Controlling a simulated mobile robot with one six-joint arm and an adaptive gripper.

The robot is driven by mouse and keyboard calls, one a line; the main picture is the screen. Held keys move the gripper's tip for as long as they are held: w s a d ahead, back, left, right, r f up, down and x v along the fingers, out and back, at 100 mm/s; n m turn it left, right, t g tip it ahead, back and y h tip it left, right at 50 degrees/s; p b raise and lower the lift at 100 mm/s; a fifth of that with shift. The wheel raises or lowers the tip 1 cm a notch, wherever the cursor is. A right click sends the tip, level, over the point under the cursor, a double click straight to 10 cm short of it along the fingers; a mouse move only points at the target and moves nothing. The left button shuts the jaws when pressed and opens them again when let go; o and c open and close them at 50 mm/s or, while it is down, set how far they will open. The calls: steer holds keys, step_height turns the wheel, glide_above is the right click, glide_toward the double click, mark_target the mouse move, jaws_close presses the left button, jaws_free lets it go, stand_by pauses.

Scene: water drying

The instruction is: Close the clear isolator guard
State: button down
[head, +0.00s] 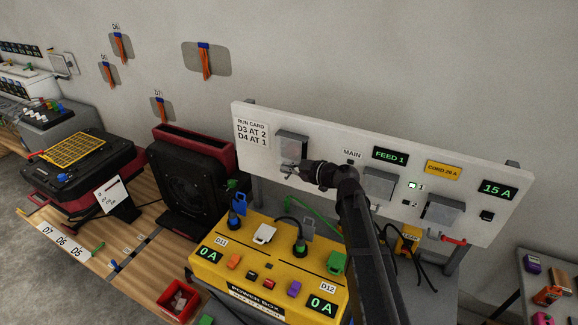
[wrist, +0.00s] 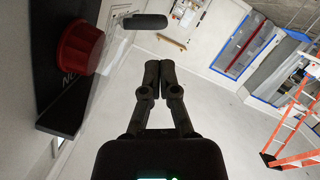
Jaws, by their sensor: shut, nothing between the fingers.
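A white upright panel (head: 258,118) carries several grey box-like units. The leftmost unit (head: 292,146) is just above my gripper (head: 288,169), which is in front of the panel. I cannot tell which unit has the clear isolator guard, or how far any guard is open. In the wrist view, my gripper (wrist: 159,68) has its two fingers together with nothing between them. A red round knob (wrist: 82,47) on a dark plate (wrist: 50,85) is close by on the left, apart from the fingers. A short dark bar (wrist: 145,21) is beyond the fingertips. My arm hides part of the panel.
A yellow power box (head: 215,275) with plugs and cables stands below the panel. A black fan unit (head: 190,180) is to its left, and a red bin (head: 180,300) is in front. A middle unit (head: 380,183) and a right unit (head: 443,211) are on the panel.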

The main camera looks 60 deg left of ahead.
steer(key=r+p+v, duration=0.1)
steer(key=p+v, duration=0.1)
steer(key=v, duration=0.8)
steer(key=shift+s+d, duration=0.25)
steer(key=shift+s, duration=0.1)
steer(key=shift+s+f, duration=0.1)
steer(key=shift+s, duration=0.05)
steer(key=s+d+f+n+t+y+b, duration=0.1)
steer(key=s+d+t+b, duration=0.1)
steer(key=s+t, duration=0.2)
steer(key=s+d+f+n+t+y+b, duration=0.1)
steer(key=s+f+t+y+b, duration=0.1)
steer(key=s+t, duration=0.3)
steer(key=shift+d+f+n+t, duration=0.3)
steer(key=shift+d+n+t, duration=0.1)
steer(key=shift+s+a, duration=0.1)
